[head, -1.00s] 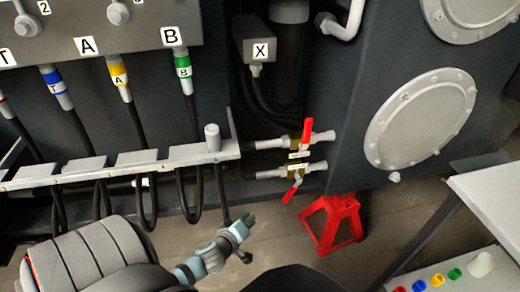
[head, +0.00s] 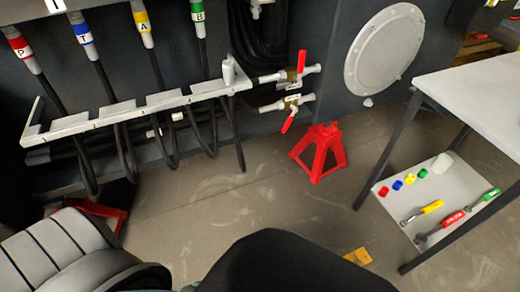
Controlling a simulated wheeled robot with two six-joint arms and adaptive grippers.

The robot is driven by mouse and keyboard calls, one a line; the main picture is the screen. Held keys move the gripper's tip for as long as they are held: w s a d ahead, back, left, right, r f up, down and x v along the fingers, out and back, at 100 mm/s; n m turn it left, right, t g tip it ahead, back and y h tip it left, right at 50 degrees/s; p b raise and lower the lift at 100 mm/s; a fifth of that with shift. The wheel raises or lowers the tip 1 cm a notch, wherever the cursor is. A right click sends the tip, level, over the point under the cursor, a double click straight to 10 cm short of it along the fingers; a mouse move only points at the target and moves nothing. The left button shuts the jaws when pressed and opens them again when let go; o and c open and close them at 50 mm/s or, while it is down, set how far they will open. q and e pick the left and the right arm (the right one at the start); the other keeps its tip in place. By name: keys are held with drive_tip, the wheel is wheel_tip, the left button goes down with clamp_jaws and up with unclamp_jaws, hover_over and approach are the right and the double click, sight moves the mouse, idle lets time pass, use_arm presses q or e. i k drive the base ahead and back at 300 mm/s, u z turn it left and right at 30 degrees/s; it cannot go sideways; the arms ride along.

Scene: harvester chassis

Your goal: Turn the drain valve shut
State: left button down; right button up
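Two small valves with brass bodies and pale pipe ends sit one above the other on the dark chassis, in the upper middle of the head view. The upper valve (head: 291,75) has a red lever (head: 301,61) standing upright, across its pipe. The lower valve (head: 291,101) has a red lever (head: 288,123) slanting down to the left. White tags on both are too small to read, so I cannot tell which is the drain valve. Neither of my grippers is in view, and nothing touches the valves.
A red jack stand (head: 320,150) stands on the floor below the valves. A white hose rack (head: 70,125) with hanging hoses is to the left. A white table (head: 480,100) with a lower shelf (head: 455,190) of coloured caps and tools is at right.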

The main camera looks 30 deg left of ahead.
sight(284, 129)
drive_tip(key=z, duration=0.65)
drive_tip(key=k, duration=0.15)
drive_tip(key=u, duration=1.6)
drive_tip(key=i, duration=1.4)
drive_tip(key=z, duration=0.85)
